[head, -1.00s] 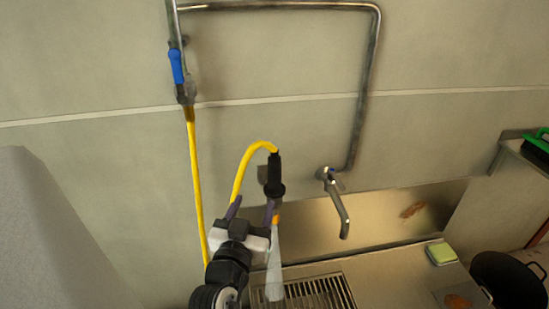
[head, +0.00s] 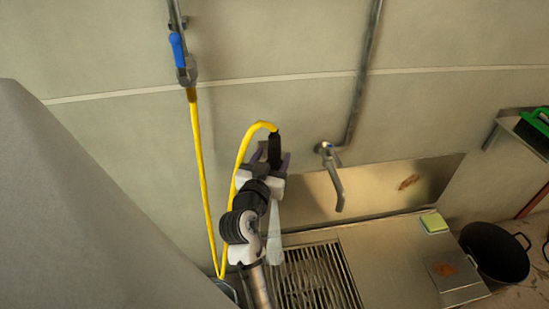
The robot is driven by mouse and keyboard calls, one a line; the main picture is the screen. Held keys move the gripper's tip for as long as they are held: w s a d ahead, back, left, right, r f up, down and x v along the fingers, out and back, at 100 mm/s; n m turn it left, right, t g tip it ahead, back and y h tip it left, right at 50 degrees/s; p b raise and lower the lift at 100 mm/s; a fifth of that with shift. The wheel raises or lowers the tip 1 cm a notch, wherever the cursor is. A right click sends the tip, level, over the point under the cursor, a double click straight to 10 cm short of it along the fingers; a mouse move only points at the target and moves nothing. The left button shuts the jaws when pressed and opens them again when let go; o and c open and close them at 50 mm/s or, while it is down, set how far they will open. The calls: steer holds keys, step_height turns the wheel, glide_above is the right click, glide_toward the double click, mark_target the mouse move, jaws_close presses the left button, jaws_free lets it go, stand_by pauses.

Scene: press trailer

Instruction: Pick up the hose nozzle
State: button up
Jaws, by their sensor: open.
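The hose nozzle (head: 274,143) is black and hangs upright at the end of a yellow hose (head: 245,150) that arches over to it from the left. My gripper (head: 271,157) is open at the nozzle, with its fingers around or just in front of the nozzle's body; I cannot tell whether they touch it. The nozzle's lower part is hidden behind my gripper. A pale, translucent stream (head: 276,235) shows below it, partly covered by my arm.
A metal tap (head: 333,178) juts from the wall right of the nozzle. A blue-handled valve (head: 178,55) is on the pipe at left. Below are a floor grate (head: 318,278), a yellow-green sponge (head: 434,222) and a black pan (head: 495,252). A grey block (head: 70,200) fills the left.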

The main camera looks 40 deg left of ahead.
steer(key=shift+x, duration=1.35)
steer(key=shift+r, duration=0.1)
steer(key=c, duration=1.1)
steer(key=shift+o, duration=0.2)
step_height(320, 180, up, 34)
steer(key=p, duration=1)
steer(key=shift+f, duration=0.25)
steer(key=s+d, duration=0.6)
steer(key=d, duration=0.1)
steer(key=shift+s+d, duration=0.3)
stand_by(0.3)
